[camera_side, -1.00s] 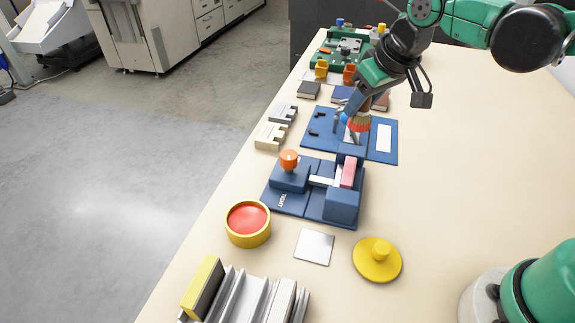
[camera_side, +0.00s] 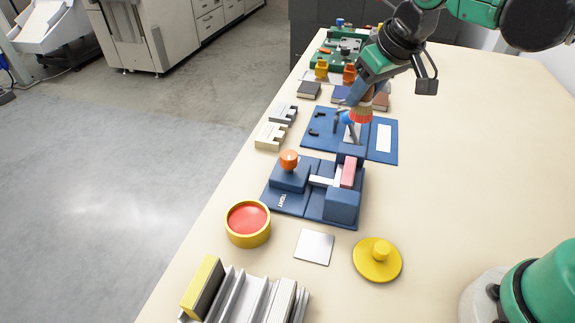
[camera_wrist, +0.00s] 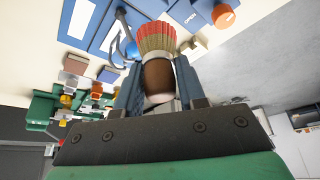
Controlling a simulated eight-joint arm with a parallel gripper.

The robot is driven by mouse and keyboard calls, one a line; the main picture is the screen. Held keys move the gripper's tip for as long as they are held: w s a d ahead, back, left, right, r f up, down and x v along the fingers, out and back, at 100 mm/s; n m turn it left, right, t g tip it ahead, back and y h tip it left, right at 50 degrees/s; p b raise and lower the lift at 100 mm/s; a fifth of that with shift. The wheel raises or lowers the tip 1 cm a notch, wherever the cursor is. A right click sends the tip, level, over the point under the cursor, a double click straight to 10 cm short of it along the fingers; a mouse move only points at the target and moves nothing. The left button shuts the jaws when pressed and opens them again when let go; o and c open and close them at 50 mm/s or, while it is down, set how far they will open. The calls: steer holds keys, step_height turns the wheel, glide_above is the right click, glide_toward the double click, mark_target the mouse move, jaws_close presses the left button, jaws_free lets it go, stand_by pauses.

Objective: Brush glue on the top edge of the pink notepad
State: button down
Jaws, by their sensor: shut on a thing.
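The pink notepad (camera_side: 348,172) sits in a blue clamping jig (camera_side: 342,206) between raised blue blocks, with a pale strip beside it. My gripper (camera_side: 366,97) is shut on a brush (camera_side: 360,116), beyond the notepad and above the blue board behind the jig. The wrist view shows the blue fingers (camera_wrist: 157,92) on either side of its brown handle; the bristles (camera_wrist: 156,38) are tan with red ends. The bristles are apart from the notepad. An open yellow pot (camera_side: 248,223) with red contents stands nearer the camera. The notepad cannot be made out in the wrist view.
An orange knob (camera_side: 289,161) stands up on the jig's left. A yellow lid (camera_side: 377,260) and a silver square plate (camera_side: 314,247) lie in front. A slotted rack (camera_side: 245,295) is at the front left. The table's right side is largely clear.

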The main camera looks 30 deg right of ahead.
mark_target(363, 119)
steer(key=shift+f, duration=0.1)
steer(key=shift+f, duration=3.05)
steer(key=shift+s+a+f, duration=0.1)
steer(key=shift+a+f, duration=0.05)
steer(key=shift+f, duration=0.7)
steer(key=shift+s+a+r, duration=0.1)
steer(key=shift+s+a, duration=0.7)
steer(key=shift+a, duration=0.05)
steer(key=shift+s+a, duration=2)
steer(key=shift+s, duration=0.1)
steer(key=shift+w+d, duration=3)
steer(key=shift+w, duration=0.05)
steer(key=shift+r, duration=3.95)
